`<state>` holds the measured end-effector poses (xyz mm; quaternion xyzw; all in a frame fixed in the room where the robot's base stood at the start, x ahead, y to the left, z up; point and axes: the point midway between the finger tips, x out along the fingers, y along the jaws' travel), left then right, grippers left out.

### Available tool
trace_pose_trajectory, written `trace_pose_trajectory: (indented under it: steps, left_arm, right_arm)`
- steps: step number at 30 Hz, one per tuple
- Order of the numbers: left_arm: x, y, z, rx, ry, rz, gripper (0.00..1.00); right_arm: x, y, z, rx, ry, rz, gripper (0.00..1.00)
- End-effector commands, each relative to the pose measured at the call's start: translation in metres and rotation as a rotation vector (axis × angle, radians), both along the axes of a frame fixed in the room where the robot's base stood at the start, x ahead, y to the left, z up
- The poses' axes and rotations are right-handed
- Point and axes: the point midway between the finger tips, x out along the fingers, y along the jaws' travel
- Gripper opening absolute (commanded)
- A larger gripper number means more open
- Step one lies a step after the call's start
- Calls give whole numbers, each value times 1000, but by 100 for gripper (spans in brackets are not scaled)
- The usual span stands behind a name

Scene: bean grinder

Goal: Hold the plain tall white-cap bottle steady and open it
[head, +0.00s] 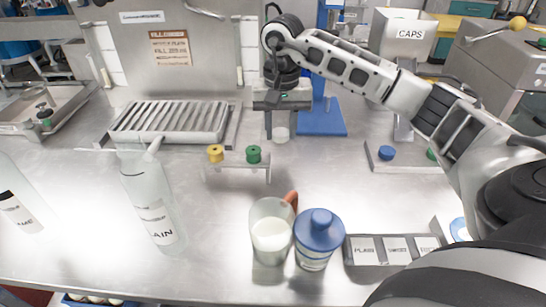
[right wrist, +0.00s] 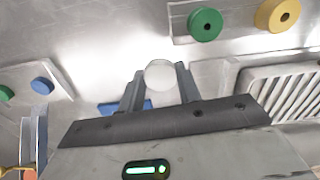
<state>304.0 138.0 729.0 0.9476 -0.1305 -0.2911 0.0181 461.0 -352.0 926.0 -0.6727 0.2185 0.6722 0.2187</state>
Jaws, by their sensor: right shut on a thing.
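The tall pale bottle (head: 150,205), with a label whose readable part is "AIN", stands at the left of the steel table. No white cap shows on its top, and a pale slanted piece sticks up there. My right gripper (head: 282,124) is at the back middle of the table, well right of the bottle. It is shut on a round white cap (head: 281,134). In the right wrist view the white cap (right wrist: 160,75) sits between the two fingertips (right wrist: 159,84). My left gripper is not in view.
A small rack with yellow and green knobs (head: 240,171) stands between bottle and cap. A mug (head: 270,235) of white liquid and a blue-lidded jar (head: 317,240) stand at the front. A ribbed tray (head: 170,122) lies behind. Another bottle (head: 22,200) is at far left.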

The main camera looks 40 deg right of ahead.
Motion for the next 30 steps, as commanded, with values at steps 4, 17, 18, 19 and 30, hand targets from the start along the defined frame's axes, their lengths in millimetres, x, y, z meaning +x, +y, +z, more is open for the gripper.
trace_pose_trajectory:
  steps: [4, 17, 18, 19, 30]
  left_arm:
    - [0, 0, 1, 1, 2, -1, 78]
    - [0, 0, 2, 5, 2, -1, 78]
    - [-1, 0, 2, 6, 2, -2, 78]
    - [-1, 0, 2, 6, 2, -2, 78]
    - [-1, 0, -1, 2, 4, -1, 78]
  right_arm:
    - [-1, 0, -26, 0, 4, 0, 6]
    - [-1, 0, -71, 1, 3, 0, 6]
    - [0, 0, -73, 0, 2, 0, 6]
    - [0, 0, -73, 0, 1, 0, 6]
    - [0, 0, -75, 0, 0, 0, 53]
